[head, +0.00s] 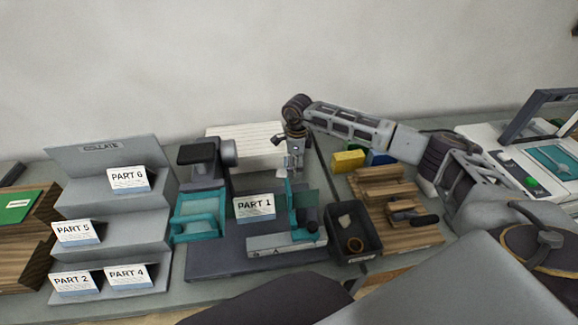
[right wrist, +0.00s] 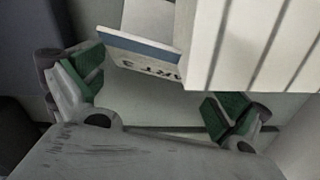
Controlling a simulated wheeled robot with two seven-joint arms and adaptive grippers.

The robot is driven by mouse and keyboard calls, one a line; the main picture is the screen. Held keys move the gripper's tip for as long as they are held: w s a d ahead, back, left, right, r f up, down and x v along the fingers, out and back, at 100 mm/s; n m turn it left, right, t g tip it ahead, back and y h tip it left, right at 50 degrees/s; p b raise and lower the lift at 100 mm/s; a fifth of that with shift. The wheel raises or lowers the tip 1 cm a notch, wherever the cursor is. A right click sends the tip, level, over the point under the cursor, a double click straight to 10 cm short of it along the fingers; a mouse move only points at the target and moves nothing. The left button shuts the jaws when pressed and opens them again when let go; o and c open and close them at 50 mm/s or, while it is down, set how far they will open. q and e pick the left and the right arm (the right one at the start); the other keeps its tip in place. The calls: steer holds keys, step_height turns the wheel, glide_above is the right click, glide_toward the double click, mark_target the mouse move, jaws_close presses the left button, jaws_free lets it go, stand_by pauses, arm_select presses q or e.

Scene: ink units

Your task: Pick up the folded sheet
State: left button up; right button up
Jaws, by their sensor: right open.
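My right gripper (head: 294,172) hangs fingers down at the back of the bench, beside a white slatted board. In the right wrist view its green-padded fingers (right wrist: 158,92) are spread wide and empty. Between and beyond them is a folded white sheet (right wrist: 150,58) with a blue stripe and partly cut-off print, seemingly ending in 3. It lies beside the slatted white board (right wrist: 250,45). The pads do not appear to touch it. In the head view this sheet cannot be clearly made out near the gripper. My left gripper is not in view.
A grey stepped rack (head: 100,155) at left holds several labelled folded cards. A PART 1 card (head: 254,207) stands on the dark fixture beside a teal tray (head: 200,215). A black bin (head: 353,232) and wooden blocks (head: 385,190) stand right of the gripper.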

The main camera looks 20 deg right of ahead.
steer(key=shift+f, duration=0.25)
steer(key=c, duration=0.7)
steer(key=shift+r, duration=0.35)
step_height(320, 180, up, 5)
steer(key=shift+f, duration=0.2)
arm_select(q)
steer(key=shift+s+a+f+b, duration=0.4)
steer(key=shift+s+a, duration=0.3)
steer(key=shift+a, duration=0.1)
arm_select(e)
steer(key=shift+r, duration=2.65)
